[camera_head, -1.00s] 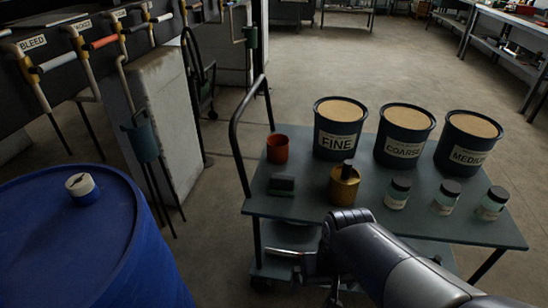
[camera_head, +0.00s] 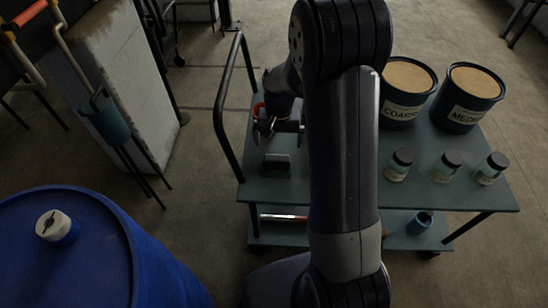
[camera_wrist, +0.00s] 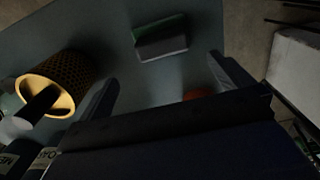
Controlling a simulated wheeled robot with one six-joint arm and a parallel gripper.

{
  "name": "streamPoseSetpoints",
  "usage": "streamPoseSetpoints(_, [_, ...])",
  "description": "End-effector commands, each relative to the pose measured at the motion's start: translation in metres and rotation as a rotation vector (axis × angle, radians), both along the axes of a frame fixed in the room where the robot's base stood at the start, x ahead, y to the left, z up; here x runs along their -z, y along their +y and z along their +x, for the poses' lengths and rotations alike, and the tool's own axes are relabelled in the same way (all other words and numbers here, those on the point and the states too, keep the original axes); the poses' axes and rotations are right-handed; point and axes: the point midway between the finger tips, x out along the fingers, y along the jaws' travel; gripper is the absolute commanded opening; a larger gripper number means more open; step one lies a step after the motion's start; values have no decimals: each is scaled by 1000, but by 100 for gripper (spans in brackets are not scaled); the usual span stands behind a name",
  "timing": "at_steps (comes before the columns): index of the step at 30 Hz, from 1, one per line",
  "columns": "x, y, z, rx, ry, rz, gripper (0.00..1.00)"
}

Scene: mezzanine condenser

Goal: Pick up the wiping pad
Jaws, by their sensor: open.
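The wiping pad (camera_head: 277,165), a small dark grey block, lies on the front left of the cart top (camera_head: 445,195). In the wrist view the wiping pad (camera_wrist: 161,38) shows a grey body and a green edge, ahead of my fingers. My gripper (camera_head: 268,127) is above the cart's left side, behind the pad in the head view and apart from it. In the wrist view my gripper (camera_wrist: 166,84) has its two fingers spread wide with nothing between them.
A red cup (camera_head: 257,111) is partly hidden by my gripper. A yellow perforated holder (camera_wrist: 68,75) stands left in the wrist view. Dark tubs (camera_head: 403,110) and small jars (camera_head: 398,168) occupy the cart's right side. A blue barrel (camera_head: 110,260) stands at left.

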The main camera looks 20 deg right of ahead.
Motion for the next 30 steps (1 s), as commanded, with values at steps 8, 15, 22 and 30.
streamPoseSetpoints(8, [39,1,-1,-1,2,1,100])
streamPoseSetpoints(15, [65,4,-4,-1,5,1,100])
streamPoseSetpoints(22, [91,5,-4,0,2,1,100])
streamPoseSetpoints(30, [93,5,-4,-1,1,0,100])
